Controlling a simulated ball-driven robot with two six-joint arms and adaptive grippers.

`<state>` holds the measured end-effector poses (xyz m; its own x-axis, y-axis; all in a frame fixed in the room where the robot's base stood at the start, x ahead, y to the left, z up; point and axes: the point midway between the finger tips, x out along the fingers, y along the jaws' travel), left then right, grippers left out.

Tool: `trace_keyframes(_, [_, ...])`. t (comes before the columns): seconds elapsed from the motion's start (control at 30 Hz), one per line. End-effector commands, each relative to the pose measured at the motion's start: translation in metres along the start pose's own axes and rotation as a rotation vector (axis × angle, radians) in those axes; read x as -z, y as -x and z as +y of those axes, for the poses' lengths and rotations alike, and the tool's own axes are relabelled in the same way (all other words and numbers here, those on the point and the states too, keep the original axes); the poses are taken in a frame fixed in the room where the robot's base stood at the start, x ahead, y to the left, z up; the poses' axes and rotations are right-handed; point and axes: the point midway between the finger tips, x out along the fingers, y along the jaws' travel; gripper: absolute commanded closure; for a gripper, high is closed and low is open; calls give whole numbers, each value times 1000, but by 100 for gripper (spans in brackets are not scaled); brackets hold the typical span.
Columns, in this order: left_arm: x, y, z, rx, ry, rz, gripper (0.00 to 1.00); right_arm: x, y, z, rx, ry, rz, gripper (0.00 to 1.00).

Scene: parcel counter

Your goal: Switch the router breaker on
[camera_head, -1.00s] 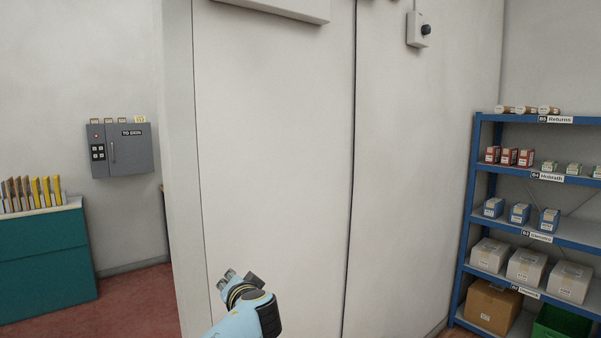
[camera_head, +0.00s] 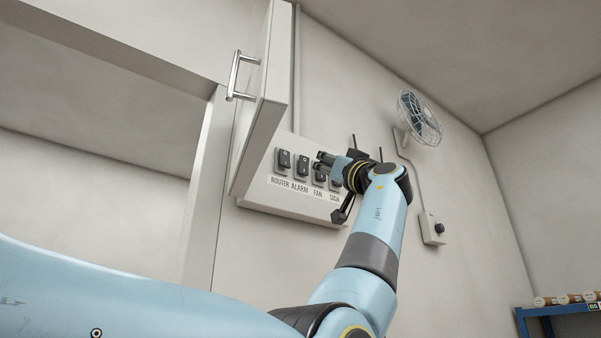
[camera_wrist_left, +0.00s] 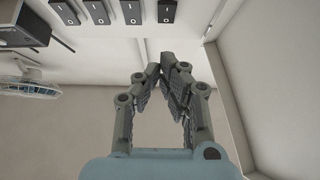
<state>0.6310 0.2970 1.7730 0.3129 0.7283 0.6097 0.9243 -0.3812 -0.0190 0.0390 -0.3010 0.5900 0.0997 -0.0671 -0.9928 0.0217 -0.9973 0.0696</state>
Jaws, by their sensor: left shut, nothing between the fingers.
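The router breaker (camera_head: 284,160) is the leftmost dark rocker switch on the white breaker panel (camera_head: 255,195), above its ROUTER label. Whether it is on or off is too small to tell. The alarm breaker (camera_head: 303,166) is beside it; the fan and sign breakers are partly hidden by my gripper. My left gripper (camera_head: 321,160) is shut and empty, in front of the panel, right of the router breaker. In the left wrist view the gripper (camera_wrist_left: 168,70) points up, its tips below the row of switches; the router breaker (camera_wrist_left: 166,10) seems the rightmost there. Contact is not visible.
The panel's open door (camera_head: 262,100) with a metal handle stands out just left of the router breaker. A wall fan (camera_head: 420,118) and a small knob box (camera_head: 432,229) are to the right. A blue shelf (camera_head: 548,312) is at lower right.

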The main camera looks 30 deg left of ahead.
Motion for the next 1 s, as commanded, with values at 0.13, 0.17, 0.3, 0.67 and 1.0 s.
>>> trace_keyframes(0.13, [12,-5,-7,12,17,9,100,0,-2,6,-6,3,0,100])
trace_keyframes(0.17, [12,-6,-7,13,18,9,100,0,-2,6,-7,3,0,100])
trace_keyframes(0.3, [12,-6,-7,12,17,9,100,0,-1,9,-11,4,0,100])
trace_keyframes(0.67, [14,-32,-8,12,15,9,100,2,15,10,-10,4,0,100])
trace_keyframes(1.0, [16,-106,-9,13,14,8,100,6,56,6,-2,1,1,100])
